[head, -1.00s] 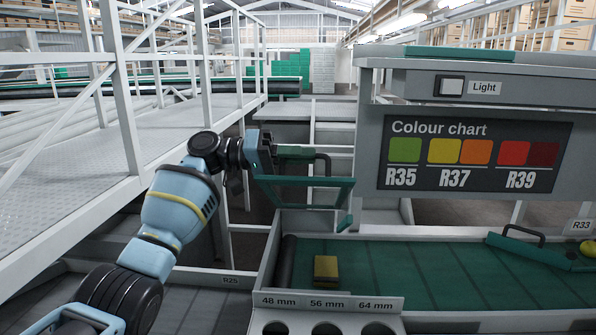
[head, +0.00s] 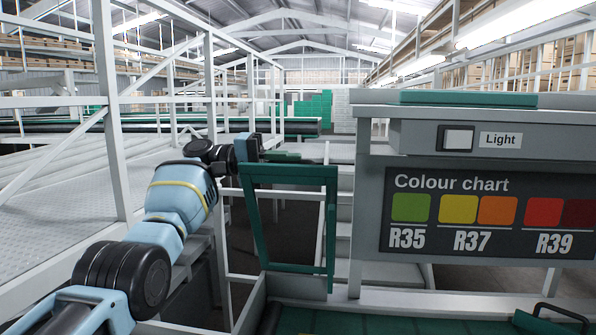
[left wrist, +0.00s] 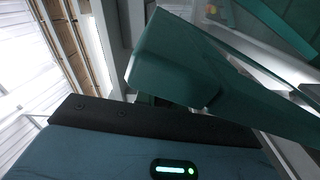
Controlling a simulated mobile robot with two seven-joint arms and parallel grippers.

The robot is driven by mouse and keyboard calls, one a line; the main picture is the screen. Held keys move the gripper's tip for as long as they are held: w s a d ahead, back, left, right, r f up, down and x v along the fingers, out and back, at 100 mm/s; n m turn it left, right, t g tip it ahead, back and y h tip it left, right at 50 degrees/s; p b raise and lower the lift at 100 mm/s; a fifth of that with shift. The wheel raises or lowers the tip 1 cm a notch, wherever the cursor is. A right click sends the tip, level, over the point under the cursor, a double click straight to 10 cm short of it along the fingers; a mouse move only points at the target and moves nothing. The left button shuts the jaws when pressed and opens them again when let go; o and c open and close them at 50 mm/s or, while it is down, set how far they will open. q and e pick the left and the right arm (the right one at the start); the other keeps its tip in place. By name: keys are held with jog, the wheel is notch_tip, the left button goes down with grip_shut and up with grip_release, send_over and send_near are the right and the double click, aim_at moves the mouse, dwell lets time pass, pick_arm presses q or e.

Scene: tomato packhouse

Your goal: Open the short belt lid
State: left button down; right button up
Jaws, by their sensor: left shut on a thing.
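The short belt lid is a green frame (head: 331,225) that stands steeply raised, close to upright, at the left end of the sorting belt (head: 345,322). Its lower edge is near the belt's end. My left gripper (head: 264,153) is at its top edge, at the upper left corner, and is shut on the lid's handle; the fingers are small and partly hidden. In the left wrist view the green lid (left wrist: 185,62) fills the space just beyond the gripper body. My right gripper is in neither view.
A colour chart panel (head: 475,175) with a light switch (head: 457,139) above it stands right of the lid. A second green lid with a dark handle (head: 562,313) lies at lower right. White railings (head: 107,110) stand at left.

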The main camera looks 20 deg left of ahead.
pick_arm(q)
jog(key=shift+w+a+r, duration=0.1)
jog(key=shift+w+a, duration=0.05)
jog(key=shift+w, duration=0.4)
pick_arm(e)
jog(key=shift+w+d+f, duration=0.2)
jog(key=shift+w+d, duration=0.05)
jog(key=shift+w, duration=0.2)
pick_arm(q)
jog(key=shift+n, duration=0.3)
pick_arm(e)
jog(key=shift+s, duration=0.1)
pick_arm(q)
jog(key=c, duration=1.5)
grip_release()
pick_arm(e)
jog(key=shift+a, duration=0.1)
